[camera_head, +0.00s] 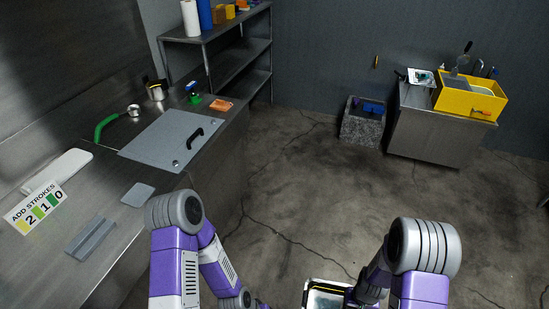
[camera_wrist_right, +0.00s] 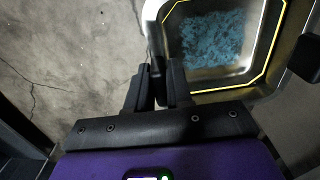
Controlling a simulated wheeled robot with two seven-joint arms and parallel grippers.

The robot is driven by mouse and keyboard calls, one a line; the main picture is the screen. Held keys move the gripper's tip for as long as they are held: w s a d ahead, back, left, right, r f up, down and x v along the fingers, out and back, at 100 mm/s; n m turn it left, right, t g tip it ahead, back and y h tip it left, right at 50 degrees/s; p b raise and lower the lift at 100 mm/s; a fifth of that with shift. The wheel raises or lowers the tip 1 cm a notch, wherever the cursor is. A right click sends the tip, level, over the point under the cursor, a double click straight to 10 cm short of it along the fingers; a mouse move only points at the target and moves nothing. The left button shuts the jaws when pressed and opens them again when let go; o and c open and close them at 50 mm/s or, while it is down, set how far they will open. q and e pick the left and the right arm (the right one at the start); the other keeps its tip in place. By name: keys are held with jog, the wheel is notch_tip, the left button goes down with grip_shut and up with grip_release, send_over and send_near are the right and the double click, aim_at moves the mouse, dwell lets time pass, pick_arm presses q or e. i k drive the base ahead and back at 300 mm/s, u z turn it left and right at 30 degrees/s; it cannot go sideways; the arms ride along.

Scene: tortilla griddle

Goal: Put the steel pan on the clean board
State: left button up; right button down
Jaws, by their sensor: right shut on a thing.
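The steel pan, a shallow pan with a pale rim, shows at the bottom edge of the head view (camera_head: 315,304) and at the upper right of the right wrist view (camera_wrist_right: 190,72). A rough blue patch lies inside its outline, and a yellow line runs around it. My right gripper (camera_wrist_right: 158,88) is shut on the pan's near side; the fingers partly hide the grip. A white board (camera_head: 62,170) lies on the steel counter at the left; I cannot tell for sure that it is the clean board. My left arm reaches the bottom edge, its fingers out of view.
The counter (camera_head: 100,250) holds a number sign (camera_head: 36,208), a small grey plate (camera_head: 138,194), a grey channel piece (camera_head: 91,238) and a large grey lid (camera_head: 170,138) with a black handle. A steel cabinet (camera_head: 430,135) with a yellow crate (camera_head: 470,98) stands far right. Open floor lies between.

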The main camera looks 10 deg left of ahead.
aim_at(105, 178)
jog(key=i, duration=1.25)
jog(key=u, duration=3.2)
